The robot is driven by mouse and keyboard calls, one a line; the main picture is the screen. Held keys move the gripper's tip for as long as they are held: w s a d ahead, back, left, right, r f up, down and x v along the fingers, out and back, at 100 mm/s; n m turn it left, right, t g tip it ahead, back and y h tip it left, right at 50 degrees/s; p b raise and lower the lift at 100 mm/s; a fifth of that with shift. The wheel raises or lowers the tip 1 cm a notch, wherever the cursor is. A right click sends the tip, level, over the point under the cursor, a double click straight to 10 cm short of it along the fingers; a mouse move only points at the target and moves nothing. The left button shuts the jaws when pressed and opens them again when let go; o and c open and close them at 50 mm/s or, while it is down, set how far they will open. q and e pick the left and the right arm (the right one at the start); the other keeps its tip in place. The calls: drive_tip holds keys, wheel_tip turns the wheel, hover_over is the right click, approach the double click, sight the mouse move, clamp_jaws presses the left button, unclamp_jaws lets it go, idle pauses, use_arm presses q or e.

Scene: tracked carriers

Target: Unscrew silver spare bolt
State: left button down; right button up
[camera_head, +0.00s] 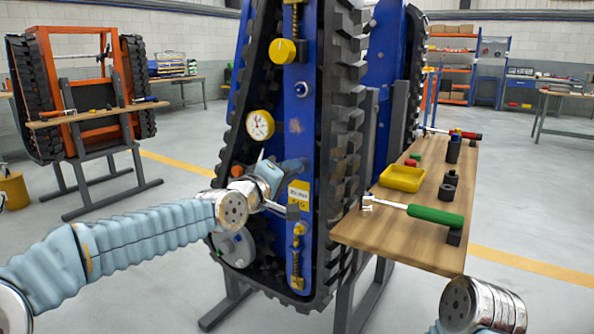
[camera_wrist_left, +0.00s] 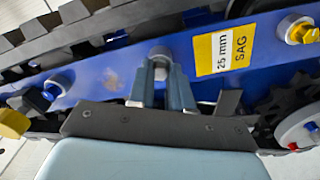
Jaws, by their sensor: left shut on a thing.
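My left gripper (camera_head: 300,165) reaches the blue plate (camera_head: 296,120) of the upright tracked carrier, just above its yellow label. In the left wrist view my left gripper (camera_wrist_left: 160,80) is shut on a silver bolt (camera_wrist_left: 159,55), with one finger on each side of its head. The bolt sits against the blue plate, beside the "25 mm SAG" label (camera_wrist_left: 224,49). In the head view the gripper hides this bolt. My right gripper is out of view; only part of that arm shows at the lower right.
A round gauge (camera_head: 260,125) and a yellow knob (camera_head: 284,50) stick out near the plate. Black track (camera_head: 345,130) runs along its right side. A wooden shelf (camera_head: 385,238) at the right holds a yellow tray (camera_head: 402,178), a green-handled tool (camera_head: 435,216) and dark sockets.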

use_arm(q)
drive_tip(key=n+b, duration=0.1)
drive_tip(key=n, duration=0.5)
drive_tip(key=shift+n, duration=0.4)
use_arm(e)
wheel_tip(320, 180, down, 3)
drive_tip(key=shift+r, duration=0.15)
use_arm(q)
drive_tip(key=shift+b, duration=0.3)
drive_tip(key=n+b, duration=0.1)
drive_tip(key=n, duration=0.8)
drive_tip(key=shift+n+b, duration=0.3)
drive_tip(key=shift+n, duration=0.1)
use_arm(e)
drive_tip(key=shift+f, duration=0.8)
